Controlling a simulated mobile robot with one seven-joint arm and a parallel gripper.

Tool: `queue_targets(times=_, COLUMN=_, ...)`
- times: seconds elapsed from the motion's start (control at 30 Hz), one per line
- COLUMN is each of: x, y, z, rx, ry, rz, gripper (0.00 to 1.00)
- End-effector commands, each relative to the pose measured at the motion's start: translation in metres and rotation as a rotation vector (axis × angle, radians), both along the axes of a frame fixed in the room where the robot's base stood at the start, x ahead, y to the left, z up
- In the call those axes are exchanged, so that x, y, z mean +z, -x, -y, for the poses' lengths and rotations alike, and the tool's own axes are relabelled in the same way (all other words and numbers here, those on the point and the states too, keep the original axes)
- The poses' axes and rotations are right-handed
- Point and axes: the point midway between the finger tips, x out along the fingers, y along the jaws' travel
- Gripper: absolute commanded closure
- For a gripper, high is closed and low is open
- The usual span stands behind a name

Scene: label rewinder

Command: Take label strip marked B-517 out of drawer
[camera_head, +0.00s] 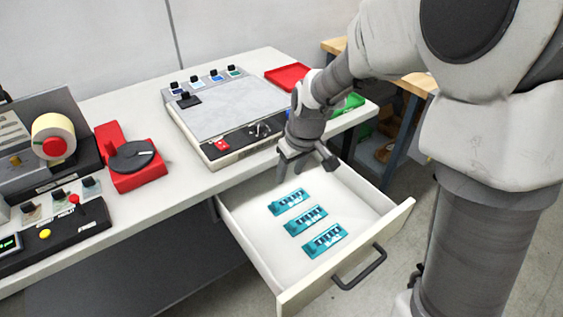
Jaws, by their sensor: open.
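The drawer (365,196) under the worktop is pulled out, its white inside bare apart from three teal label strips. The far strip (287,202), the middle strip (305,221) and the near strip (324,241) lie flat in a slanting row. Their printed marks are too small to read, so I cannot tell which is B-517. My gripper (293,178) points down over the back part of the drawer, just beyond the far strip. It is open, with nothing seen between its fingers. Its height above the drawer floor is hard to judge.
The drawer's front wall carries a dark handle (360,270). On the worktop stand a flat panel machine (225,105), a red tray (288,77), a red dispenser (125,160) and a label roll (54,138). Green bins (350,104) are behind my arm.

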Motion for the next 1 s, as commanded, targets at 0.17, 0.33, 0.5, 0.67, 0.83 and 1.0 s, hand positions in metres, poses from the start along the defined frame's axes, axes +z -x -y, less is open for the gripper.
queue_targets(times=0.17, x=-0.015, y=-0.004, z=-0.004, rx=0.012, ry=-0.001, rz=-0.006, gripper=0.49)
queue_targets(times=0.33, x=-0.047, y=-0.010, z=-0.009, rx=0.011, ry=-0.001, rz=-0.009, gripper=0.49)
queue_targets(times=0.5, x=-0.083, y=-0.018, z=-0.015, rx=0.011, ry=-0.001, rz=-0.008, gripper=0.49)
queue_targets(times=0.67, x=-0.109, y=-0.025, z=-0.019, rx=0.011, ry=-0.001, rz=-0.007, gripper=0.49)
queue_targets(times=0.83, x=-0.123, y=-0.029, z=-0.021, rx=0.009, ry=-0.001, rz=-0.005, gripper=0.49)
queue_targets(times=1.0, x=-0.136, y=-0.032, z=-0.025, rx=0.009, ry=-0.001, rz=-0.005, gripper=0.49)
